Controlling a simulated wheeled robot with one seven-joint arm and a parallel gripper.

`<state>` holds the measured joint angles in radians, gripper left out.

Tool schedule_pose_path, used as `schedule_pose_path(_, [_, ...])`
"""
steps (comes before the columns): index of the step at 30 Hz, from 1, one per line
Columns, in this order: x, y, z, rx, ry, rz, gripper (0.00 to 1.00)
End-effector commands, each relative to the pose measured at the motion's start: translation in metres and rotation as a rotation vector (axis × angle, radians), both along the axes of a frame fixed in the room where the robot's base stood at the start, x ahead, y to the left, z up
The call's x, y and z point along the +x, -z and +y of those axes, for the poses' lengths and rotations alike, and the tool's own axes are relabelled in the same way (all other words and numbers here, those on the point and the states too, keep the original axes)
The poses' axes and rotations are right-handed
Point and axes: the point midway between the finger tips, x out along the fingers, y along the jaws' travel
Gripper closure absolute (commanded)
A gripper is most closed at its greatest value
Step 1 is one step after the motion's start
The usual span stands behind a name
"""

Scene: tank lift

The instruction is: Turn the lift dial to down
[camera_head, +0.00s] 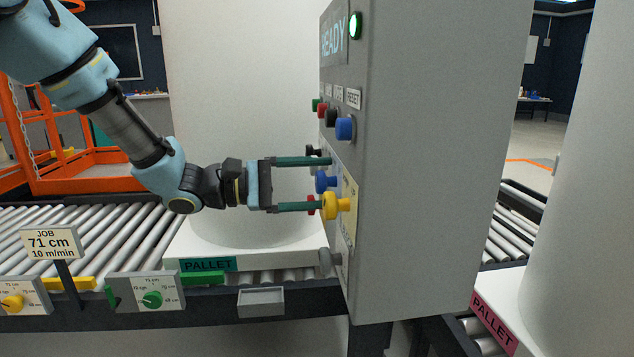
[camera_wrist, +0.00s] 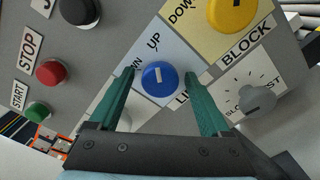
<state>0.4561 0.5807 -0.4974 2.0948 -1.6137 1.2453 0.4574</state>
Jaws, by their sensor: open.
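The lift dial is a blue round knob (camera_wrist: 160,78) on a pale blue plate in the wrist view. The plate reads UP above the dial, a partly hidden DOWN at its left, and a partly hidden LIFT below. The white mark on the dial stands about upright in the picture, roughly toward UP. In the head view the blue dial (camera_head: 323,181) shows on the panel's face. My gripper (camera_head: 322,183) is open, its green fingers above and below the dial. In the wrist view my gripper (camera_wrist: 160,74) has one finger on each side of the dial; contact cannot be told.
A yellow BLOCK dial (camera_wrist: 232,12) and a grey speed dial (camera_wrist: 259,101) sit close to the right finger. Black (camera_wrist: 78,8), red (camera_wrist: 50,73) and green (camera_wrist: 37,109) buttons lie left.

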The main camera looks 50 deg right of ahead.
Motion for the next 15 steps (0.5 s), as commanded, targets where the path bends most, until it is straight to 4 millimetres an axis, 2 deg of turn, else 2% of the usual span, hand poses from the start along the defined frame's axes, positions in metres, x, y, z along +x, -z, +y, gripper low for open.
schedule_pose_path(5, [0.0001, 0.0001, 0.0000, 0.000, 0.000, 0.000, 0.21])
schedule_pose_path(15, [0.0003, 0.0001, 0.0002, 0.000, 0.000, 0.000, 0.59])
